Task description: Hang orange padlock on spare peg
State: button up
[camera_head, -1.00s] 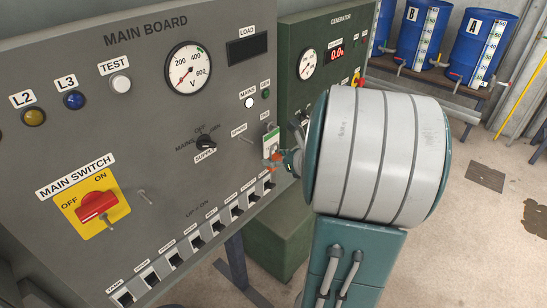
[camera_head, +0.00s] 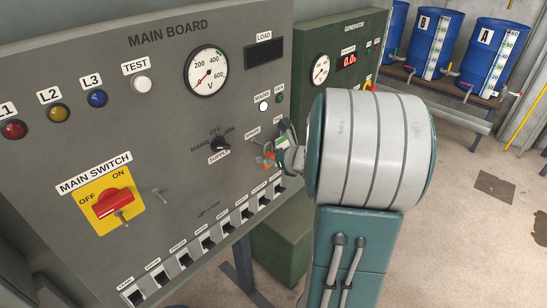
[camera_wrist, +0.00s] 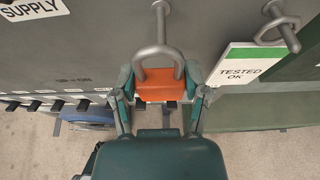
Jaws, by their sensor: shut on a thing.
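The orange padlock (camera_wrist: 160,86) is between the fingers of my gripper (camera_wrist: 160,100), with its grey shackle toward the board. The spare peg (camera_wrist: 160,12) meets the top of the shackle in the wrist view; I cannot tell whether the shackle is around it or only touching. In the head view the padlock (camera_head: 268,159) is just below and right of the SPARE label (camera_head: 252,132), with my gripper (camera_head: 274,158) close to the board and partly hidden by my arm.
A white and green TESTED OK tag (camera_wrist: 242,68) hangs close by on another peg (camera_wrist: 278,22). Switches (camera_head: 208,243) line the board's lower edge.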

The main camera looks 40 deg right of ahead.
jog(key=shift+w+a, duration=0.1)
jog(key=shift+w, duration=0.4)
jog(key=shift+w+d+f, duration=0.1)
jog(key=shift+w+d, duration=0.15)
jog(key=shift+w, duration=0.35)
jog(key=shift+x, duration=0.8)
jog(key=shift+a+f, duration=0.1)
jog(key=shift+a, duration=0.05)
jog(key=o, duration=1.4)
jog(key=shift+c, duration=0.2)
jog(key=shift+s, duration=0.1)
